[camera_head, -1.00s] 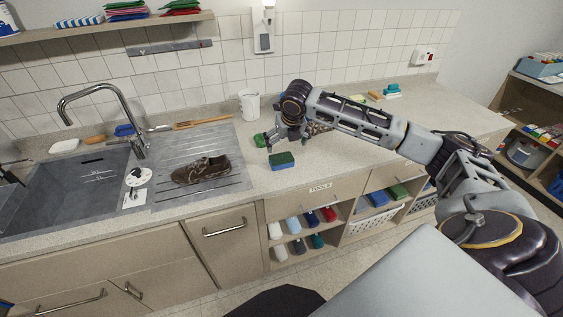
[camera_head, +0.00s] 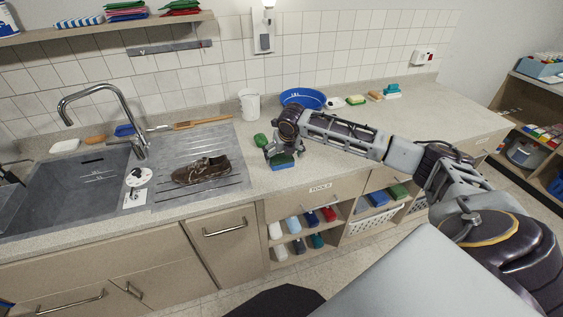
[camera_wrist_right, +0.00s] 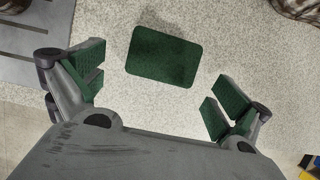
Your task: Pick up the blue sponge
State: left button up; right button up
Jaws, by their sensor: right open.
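A brown shoe (camera_head: 203,169) stands on the draining board (camera_head: 222,140) to the left. A green object (camera_head: 260,140) is close behind the gripper. A white mug (camera_head: 249,104) and blue basin (camera_head: 303,98) stand farther back.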

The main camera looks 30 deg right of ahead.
aim_at(283, 160)
jog(key=shift+f, duration=0.1)
jog(key=shift+p+x, duration=0.35)
jog(key=shift+x, duration=2.15)
jog(key=shift+s+d, duration=0.15)
jog(key=shift+c, duration=0.3)
jog(key=c, duration=0.5)
